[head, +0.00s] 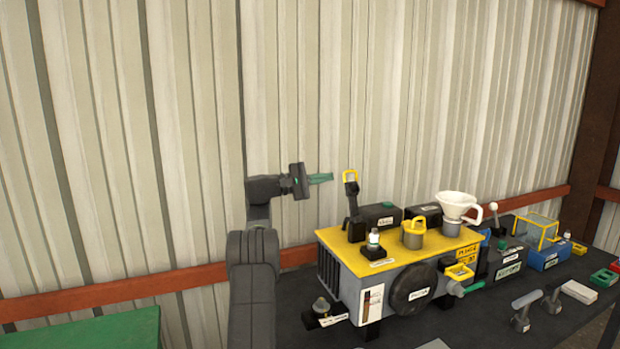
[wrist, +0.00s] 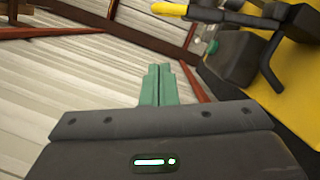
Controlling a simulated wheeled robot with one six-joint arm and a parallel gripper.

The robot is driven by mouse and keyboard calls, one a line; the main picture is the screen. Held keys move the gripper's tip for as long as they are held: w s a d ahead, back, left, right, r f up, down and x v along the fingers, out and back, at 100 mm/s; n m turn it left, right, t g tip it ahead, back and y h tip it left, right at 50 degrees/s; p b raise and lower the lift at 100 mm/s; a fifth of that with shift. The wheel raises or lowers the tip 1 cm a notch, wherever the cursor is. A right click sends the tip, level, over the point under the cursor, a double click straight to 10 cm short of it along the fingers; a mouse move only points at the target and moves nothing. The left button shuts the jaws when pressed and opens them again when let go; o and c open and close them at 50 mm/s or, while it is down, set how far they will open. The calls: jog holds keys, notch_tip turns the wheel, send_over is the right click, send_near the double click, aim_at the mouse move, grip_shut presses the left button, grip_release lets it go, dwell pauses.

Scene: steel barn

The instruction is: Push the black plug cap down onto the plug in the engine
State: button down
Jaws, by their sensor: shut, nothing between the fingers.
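The engine (head: 335,247) is a grey block with a yellow top, standing on the dark bench. A small white-topped plug (head: 374,237) stands upright in a black base on its front left corner. A black upright piece with a yellow loop (head: 351,190) rises behind the plug; I cannot tell for sure whether it is the plug cap. My gripper (head: 321,178) is up in the air, left of this piece and apart from it. Its green fingers, also in the wrist view (wrist: 158,85), are shut and empty. The engine's yellow top (wrist: 302,75) shows at the right there.
A yellow-handled cap (head: 413,234) and a white funnel (head: 457,205) stand on the engine top. A black box (head: 380,216) sits behind the plug. More boxes and tools lie to the right on the bench (head: 470,325). The air before the wall is clear.

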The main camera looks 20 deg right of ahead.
aim_at(345, 173)
jog(key=s+d+r, duration=0.1)
jog(key=s, duration=0.1)
jog(key=s+d+r, duration=0.1)
jog(key=d, duration=0.1)
jog(key=shift+s, duration=0.4)
jog(key=shift+s, duration=0.1)
dwell(0.3)
jog(key=shift+s+r+m+b, duration=0.35)
jog(key=shift+s+m+b, duration=0.4)
jog(key=shift+b, duration=0.25)
jog(key=s+d+m+y+b, duration=0.2)
jog(key=s+m+b, duration=0.7)
jog(key=s+b, duration=0.3)
jog(key=s+f+m+t+y+b, duration=0.2)
jog(key=s+f+m+b, duration=0.5)
jog(key=b, duration=1.2)
jog(key=shift+s+d+f+m+t, duration=0.4)
jog(key=shift+f+m+t, duration=0.2)
jog(key=shift+f+m, duration=0.3)
jog(key=shift+w+f, duration=0.1)
jog(key=shift+f, duration=0.05)
